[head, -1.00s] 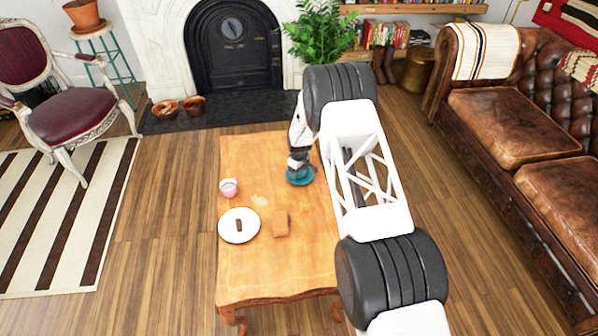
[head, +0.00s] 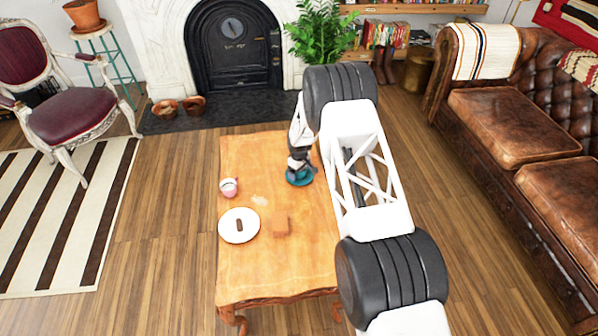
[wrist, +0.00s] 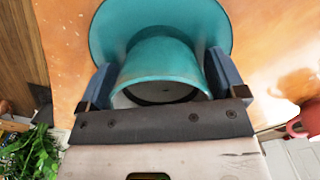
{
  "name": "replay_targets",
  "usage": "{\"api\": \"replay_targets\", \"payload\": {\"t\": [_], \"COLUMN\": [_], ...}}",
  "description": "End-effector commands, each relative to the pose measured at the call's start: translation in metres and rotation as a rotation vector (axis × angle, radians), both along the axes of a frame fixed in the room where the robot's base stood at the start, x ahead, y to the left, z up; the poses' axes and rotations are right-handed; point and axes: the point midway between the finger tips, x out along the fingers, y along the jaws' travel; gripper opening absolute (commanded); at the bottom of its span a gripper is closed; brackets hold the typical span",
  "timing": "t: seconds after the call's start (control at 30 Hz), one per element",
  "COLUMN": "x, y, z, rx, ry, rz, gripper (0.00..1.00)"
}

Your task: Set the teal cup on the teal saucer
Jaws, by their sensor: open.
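The teal saucer (head: 300,179) lies on the wooden table near its far right part. It fills the top of the wrist view (wrist: 106,38) as a wide teal disc. The teal cup (wrist: 165,60) is over the saucer's middle and appears to stand on it. Its rim faces the wrist camera and its base is hidden. In the head view my gripper (head: 298,165) is right above the saucer and hides most of the cup. In the wrist view my gripper (wrist: 165,80) is open, with one finger on each side of the cup.
On the table (head: 265,270) are a pink-and-white cup (head: 229,187), a white plate (head: 252,226) with a brown bar (head: 239,225), and a brown block (head: 281,224). The table's front part is clear. A leather sofa (head: 510,120) stands at the right.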

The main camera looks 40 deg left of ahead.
Motion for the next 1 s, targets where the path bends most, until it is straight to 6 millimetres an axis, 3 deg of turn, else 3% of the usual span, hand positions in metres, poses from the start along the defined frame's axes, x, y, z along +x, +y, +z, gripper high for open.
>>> {"api": "replay_targets", "payload": {"t": [0.27, 1.0], "x": [0.000, 0.000], "y": [0.000, 0.000], "z": [0.015, 0.103], "rx": [-0.001, 0.001], "ry": [0.001, 0.001], "rz": [0.000, 0.001], "gripper": [0.97, 0.97]}}
